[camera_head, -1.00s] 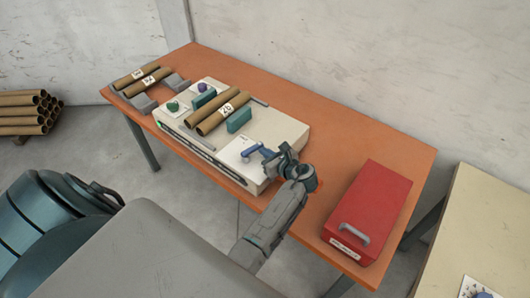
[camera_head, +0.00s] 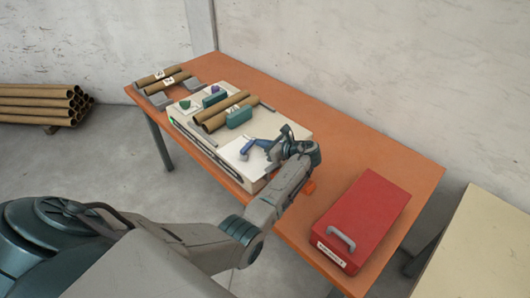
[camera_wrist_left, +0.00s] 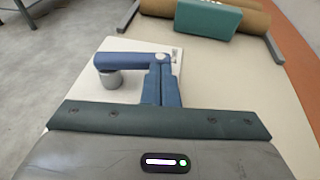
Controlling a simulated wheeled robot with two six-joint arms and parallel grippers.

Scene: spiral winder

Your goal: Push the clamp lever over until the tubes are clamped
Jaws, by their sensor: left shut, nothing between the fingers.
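The blue clamp lever (camera_head: 247,146) is on a white plate at the near right part of the cream machine (camera_head: 284,141). In the left wrist view the lever (camera_wrist_left: 125,61) points left, with a grey cylinder under its far end. My left gripper (camera_head: 272,145) is shut and empty, right beside the lever. In the wrist view its fingertips (camera_wrist_left: 160,78) meet or overlap the lever's right end; contact is hard to tell. Two brown tubes (camera_head: 226,108) lie side by side on the machine, next to a teal block (camera_head: 239,117). My right gripper is out of view.
A red box (camera_head: 365,215) with a grey handle stands on the orange table (camera_head: 350,154) to the right. Two more tubes (camera_head: 165,78) rest on grey holders at the far left end. A wall runs behind the table. A stack of tubes (camera_head: 45,103) lies at far left.

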